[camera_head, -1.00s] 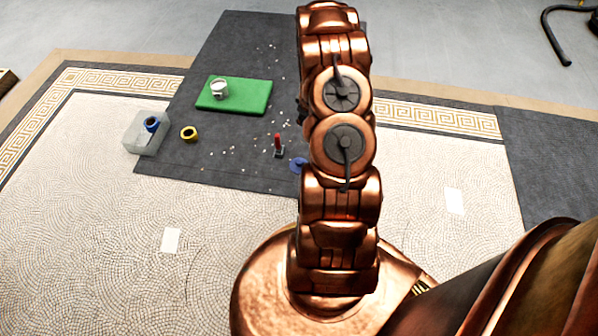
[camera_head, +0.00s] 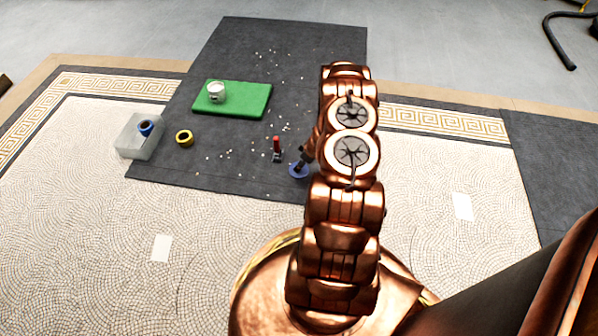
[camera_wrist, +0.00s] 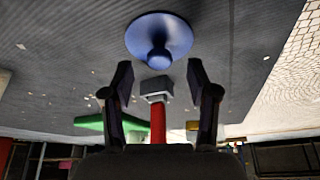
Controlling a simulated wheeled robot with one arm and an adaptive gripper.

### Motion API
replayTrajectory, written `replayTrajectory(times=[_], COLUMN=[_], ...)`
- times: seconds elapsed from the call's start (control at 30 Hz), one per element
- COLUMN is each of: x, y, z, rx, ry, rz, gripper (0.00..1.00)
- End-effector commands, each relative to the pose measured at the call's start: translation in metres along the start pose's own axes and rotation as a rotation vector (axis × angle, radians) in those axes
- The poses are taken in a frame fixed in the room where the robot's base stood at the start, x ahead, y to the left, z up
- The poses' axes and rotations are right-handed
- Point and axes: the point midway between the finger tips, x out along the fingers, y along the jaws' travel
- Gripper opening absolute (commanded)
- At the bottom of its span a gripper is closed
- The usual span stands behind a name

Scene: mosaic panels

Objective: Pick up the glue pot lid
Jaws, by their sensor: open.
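The glue pot lid appears to be the blue disc (camera_head: 298,172) lying on the dark mat, left of my arm. In the wrist view the blue lid (camera_wrist: 160,32) lies just beyond my fingertips, its round knob facing me. My gripper (camera_wrist: 160,78) is open and empty, with one finger on each side of the knob in the picture but short of it. In the head view my gripper (camera_head: 303,158) is partly hidden by my arm, close above the lid. A white pot (camera_head: 216,91) stands on the green board.
A red-handled tool (camera_head: 277,146) stands just left of the lid; its grey head (camera_wrist: 157,88) shows between my fingers in the wrist view. Small white chips are scattered about.

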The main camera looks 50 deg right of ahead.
Motion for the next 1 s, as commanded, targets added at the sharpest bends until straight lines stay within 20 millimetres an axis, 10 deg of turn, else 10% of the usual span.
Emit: replayTrajectory(times=[0.6, 1.0], x=[0.039, 0.039], y=[0.001, 0.001], z=[-0.002, -0.001], rx=[-0.001, 0.000], ry=[0.000, 0.000], rz=[0.002, 0.001], gripper=[0.58, 0.16])
